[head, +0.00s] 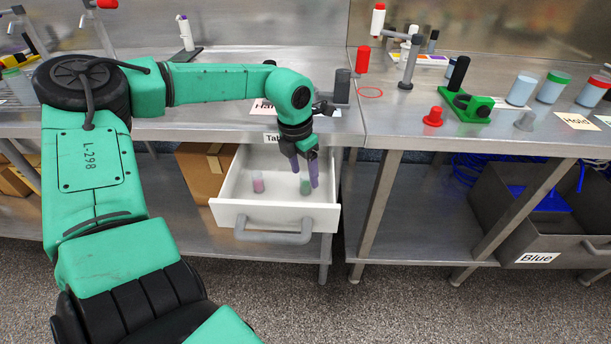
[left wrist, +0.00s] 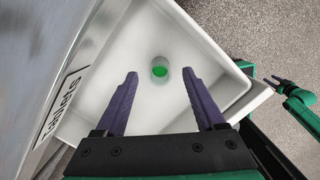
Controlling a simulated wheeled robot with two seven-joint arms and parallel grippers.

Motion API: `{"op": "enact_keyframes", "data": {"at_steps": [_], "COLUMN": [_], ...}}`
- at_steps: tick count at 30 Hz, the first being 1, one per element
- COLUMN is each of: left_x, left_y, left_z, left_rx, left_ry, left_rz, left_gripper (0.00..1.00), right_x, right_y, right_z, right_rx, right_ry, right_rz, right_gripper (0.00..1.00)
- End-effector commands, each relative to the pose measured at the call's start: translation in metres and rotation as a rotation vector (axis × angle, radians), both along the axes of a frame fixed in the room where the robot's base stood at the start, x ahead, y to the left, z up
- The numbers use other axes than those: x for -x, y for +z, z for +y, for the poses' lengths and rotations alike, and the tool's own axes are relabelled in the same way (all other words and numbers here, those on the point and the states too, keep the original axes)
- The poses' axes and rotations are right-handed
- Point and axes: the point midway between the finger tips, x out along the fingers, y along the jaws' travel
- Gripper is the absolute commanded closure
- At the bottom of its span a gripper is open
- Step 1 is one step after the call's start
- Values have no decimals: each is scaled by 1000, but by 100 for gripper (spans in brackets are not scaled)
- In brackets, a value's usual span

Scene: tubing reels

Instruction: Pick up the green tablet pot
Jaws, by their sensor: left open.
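The green tablet pot (head: 305,186) stands in the open white drawer (head: 228,214). It is small and clear with green contents, and it also shows in the left wrist view (left wrist: 160,71). My left gripper (head: 306,184) reaches down into the drawer with its fingers apart, close to the pot. In the left wrist view the open fingers (left wrist: 160,82) lie to either side of the pot's line, and nothing is between them. A pink pot (head: 258,183) stands in the drawer to the left of the green one. My right gripper is not clearly seen in the head view; a green arm part shows at the right of the wrist view.
The steel bench (head: 230,112) edge lies just above and behind the drawer. A cardboard box (head: 200,170) stands left of the drawer. A grey bin (head: 510,215) labelled Blue is on the lower right. Red, green and grey items stand on the bench to the right.

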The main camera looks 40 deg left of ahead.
Motion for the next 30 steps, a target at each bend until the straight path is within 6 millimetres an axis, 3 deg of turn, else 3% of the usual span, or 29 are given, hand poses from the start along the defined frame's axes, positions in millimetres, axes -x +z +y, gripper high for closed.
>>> {"op": "enact_keyframes", "data": {"at_steps": [3, 8, 12, 14, 25, 30], "left_x": [-1, -2, -2, -2, -2, -3], "left_y": [-10, -10, -9, -9, -3, 26], "left_z": [0, 0, 0, 0, 0, 0], "left_rx": [-1, -1, -1, -1, -2, -3], "left_ry": [0, 0, 0, 0, -1, -1], "left_rz": [0, -2, -2, -2, -4, -8], "left_gripper": [29, 29, 82, 100, 100, 100], "right_x": [1, 1, 3, 4, 6, 6], "right_y": [0, 0, 0, -1, -1, -1], "right_z": [0, 0, 0, 0, 2, 2], "right_rx": [0, 0, 0, 0, -3, -3], "right_ry": [0, -1, -1, -1, -1, -1], "right_rz": [1, 2, 5, 7, 10, 10], "right_gripper": [50, 50, 50, 50, 50, 50]}}
